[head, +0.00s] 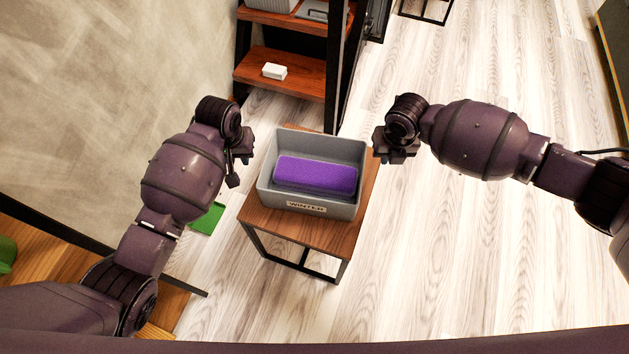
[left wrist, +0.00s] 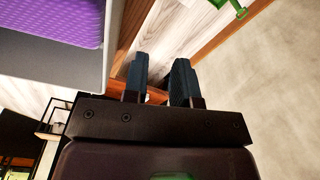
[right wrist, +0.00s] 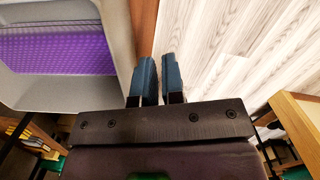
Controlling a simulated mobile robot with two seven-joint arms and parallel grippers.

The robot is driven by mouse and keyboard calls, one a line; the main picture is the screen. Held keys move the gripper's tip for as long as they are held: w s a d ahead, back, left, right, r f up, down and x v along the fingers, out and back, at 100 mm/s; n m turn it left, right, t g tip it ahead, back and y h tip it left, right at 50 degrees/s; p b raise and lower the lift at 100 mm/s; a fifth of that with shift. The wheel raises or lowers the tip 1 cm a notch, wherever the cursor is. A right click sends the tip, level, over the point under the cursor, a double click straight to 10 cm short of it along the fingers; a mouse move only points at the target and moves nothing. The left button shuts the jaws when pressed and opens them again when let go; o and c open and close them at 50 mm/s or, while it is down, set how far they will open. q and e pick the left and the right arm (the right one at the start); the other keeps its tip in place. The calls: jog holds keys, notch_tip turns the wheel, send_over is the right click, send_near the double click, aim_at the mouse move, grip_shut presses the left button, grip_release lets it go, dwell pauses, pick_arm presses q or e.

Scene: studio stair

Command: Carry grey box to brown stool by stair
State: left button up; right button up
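The grey box (head: 267,196) is open-topped, has a "WINTER" label on its near side and holds a purple block (head: 316,176). It sits upright on a small brown wooden stool (head: 300,229) with black legs. My left gripper (head: 243,165) is beside the box's left side, apart from it, with an empty gap between its fingers (left wrist: 159,75). My right gripper (head: 393,158) is just beyond the box's right side, its fingers (right wrist: 159,78) only slightly apart and empty. The box's wall also shows in the left wrist view (left wrist: 85,62) and right wrist view (right wrist: 122,50), beside the fingers rather than between them.
A wooden shelf unit (head: 283,75) with a small white box (head: 274,71) stands behind the stool. A green item (head: 208,218) lies on the floor to the left. Wooden boards with a dark edge (head: 60,243) are at lower left. Pale floor (head: 450,250) is clear on the right.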

jog(key=shift+o, duration=1.3)
pick_arm(q)
notch_tip(320, 180, up, 12)
jog(key=s, duration=0.1)
pick_arm(e)
notch_tip(320, 180, up, 12)
jog(key=s, duration=0.1)
pick_arm(q)
jog(key=shift+s, duration=0.15)
pick_arm(e)
jog(key=shift+s, duration=0.15)
